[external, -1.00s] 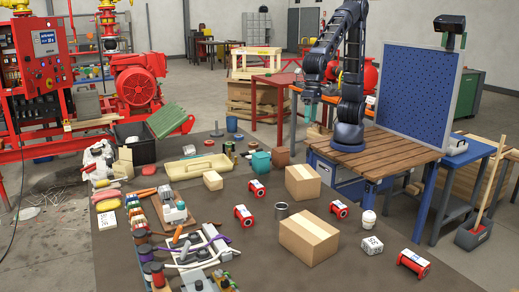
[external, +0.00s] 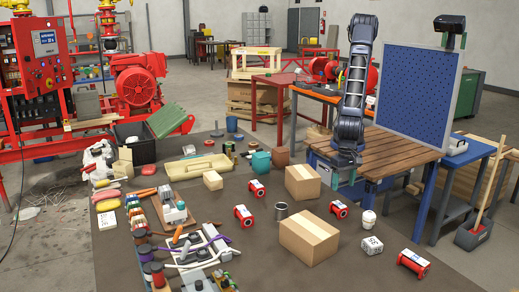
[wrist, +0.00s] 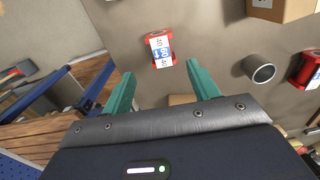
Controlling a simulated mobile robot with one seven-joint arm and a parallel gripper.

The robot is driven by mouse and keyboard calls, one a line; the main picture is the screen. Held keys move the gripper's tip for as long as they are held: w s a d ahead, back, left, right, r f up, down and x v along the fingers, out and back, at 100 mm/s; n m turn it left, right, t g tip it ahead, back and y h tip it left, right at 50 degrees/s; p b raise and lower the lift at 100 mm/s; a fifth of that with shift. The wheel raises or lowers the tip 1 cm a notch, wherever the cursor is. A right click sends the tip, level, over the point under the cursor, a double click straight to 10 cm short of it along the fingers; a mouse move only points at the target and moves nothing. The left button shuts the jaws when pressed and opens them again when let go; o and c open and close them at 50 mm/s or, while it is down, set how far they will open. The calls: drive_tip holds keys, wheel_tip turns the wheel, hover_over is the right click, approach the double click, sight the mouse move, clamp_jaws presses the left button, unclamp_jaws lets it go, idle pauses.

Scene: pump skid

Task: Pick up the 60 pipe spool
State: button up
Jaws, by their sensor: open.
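The 60 pipe spool (wrist: 160,47) is a red spool with a white and blue label that reads 60 in the wrist view. It lies on the grey-brown table top just beyond and between my fingertips, not touched. In the external view it appears to be the red spool (external: 339,209) to the right of the grey ring. My gripper (wrist: 160,69) is open and empty, with teal fingers pointing toward the spool. In the external view my gripper (external: 344,179) hangs at the front edge of the wooden bench, above and behind the spool.
A grey ring (wrist: 260,67) and another red spool (wrist: 309,68) lie to the right. A large carton (external: 309,240) and a smaller carton (external: 302,182) flank the spool. A white jar (external: 368,219) stands nearby. The wooden bench (external: 390,151) is close behind.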

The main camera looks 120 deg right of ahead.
hover_over(339, 204)
drive_tip(key=f, duration=0.5)
drive_tip(key=shift+a, duration=0.4)
drive_tip(key=shift+d+f, duration=0.15)
drive_tip(key=shift+f, duration=1.3)
drive_tip(key=shift+d+f, duration=0.15)
drive_tip(key=shift+f, duration=1.25)
drive_tip(key=c, duration=1.2)
